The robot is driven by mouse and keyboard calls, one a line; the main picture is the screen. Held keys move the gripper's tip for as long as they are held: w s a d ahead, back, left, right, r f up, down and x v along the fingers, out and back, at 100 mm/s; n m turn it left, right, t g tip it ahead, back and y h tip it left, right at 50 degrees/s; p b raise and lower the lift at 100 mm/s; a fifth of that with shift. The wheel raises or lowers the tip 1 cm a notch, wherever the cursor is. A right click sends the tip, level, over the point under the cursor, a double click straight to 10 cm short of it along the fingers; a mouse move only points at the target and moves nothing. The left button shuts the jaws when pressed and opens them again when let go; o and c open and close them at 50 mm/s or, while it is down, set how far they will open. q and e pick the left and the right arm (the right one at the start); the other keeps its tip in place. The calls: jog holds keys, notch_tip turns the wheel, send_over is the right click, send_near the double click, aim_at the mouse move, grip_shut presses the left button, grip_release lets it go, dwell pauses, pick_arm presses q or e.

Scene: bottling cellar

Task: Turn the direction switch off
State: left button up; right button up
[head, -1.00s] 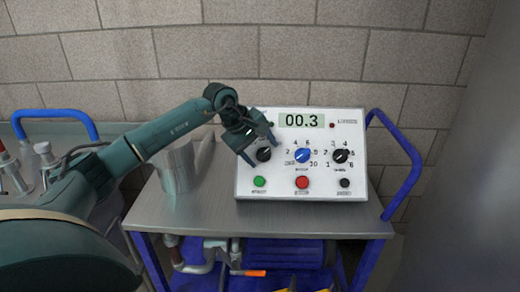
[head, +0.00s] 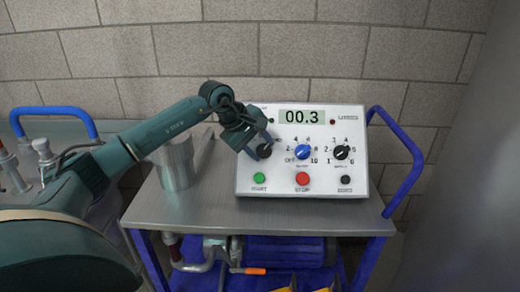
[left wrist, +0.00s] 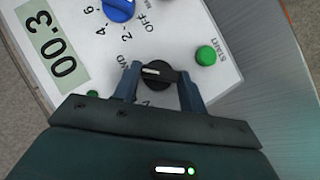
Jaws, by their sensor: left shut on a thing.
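The control panel (head: 330,185) is a white box on a steel cart top, with a display reading 00.3. The direction switch, a black knob (head: 264,150), is at its left and also shows in the left wrist view (left wrist: 158,74). A white mark shows on the knob in the left wrist view. My left gripper (head: 258,145) is at this knob. In the left wrist view its two fingers (left wrist: 160,84) are on either side of the knob, shut on it. Part of the label around the knob is hidden by the gripper. My right gripper is not in view.
A blue knob (head: 303,152) and another black knob (head: 341,152) are to the right. Below are a green button (head: 259,179), a red button (head: 302,179) and a black button (head: 345,180). A metal jug (head: 178,165) stands left of the panel. A blue cart handle (head: 408,165) is at right.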

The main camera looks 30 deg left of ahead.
pick_arm(q)
jog(key=shift+f+n+t+b, duration=0.3)
jog(key=shift+b, duration=0.15)
jog(key=shift+s+f+n+b, duration=0.1)
jog(key=shift+n+b, duration=0.2)
jog(key=shift+b, duration=0.3)
jog(key=n+t+b, duration=0.1)
jog(key=b, duration=0.1)
jog(key=n+t+b, duration=0.1)
jog(key=b, duration=0.2)
jog(key=shift+s+f+n+h, duration=0.15)
jog(key=shift+f+n+h, duration=0.05)
jog(key=shift+n+h, duration=0.1)
jog(key=shift+n+t+b, duration=0.3)
jog(key=shift+t+b, duration=0.1)
jog(key=shift+b, duration=0.3)
jog(key=shift+r+n+t+b, duration=0.1)
jog(key=shift+n+t+b, duration=0.6)
jog(key=shift+b, duration=0.55)
jog(key=shift+s+r+n+b, duration=0.1)
jog(key=shift+r+n+b, duration=0.05)
jog(key=shift+n+b, duration=0.5)
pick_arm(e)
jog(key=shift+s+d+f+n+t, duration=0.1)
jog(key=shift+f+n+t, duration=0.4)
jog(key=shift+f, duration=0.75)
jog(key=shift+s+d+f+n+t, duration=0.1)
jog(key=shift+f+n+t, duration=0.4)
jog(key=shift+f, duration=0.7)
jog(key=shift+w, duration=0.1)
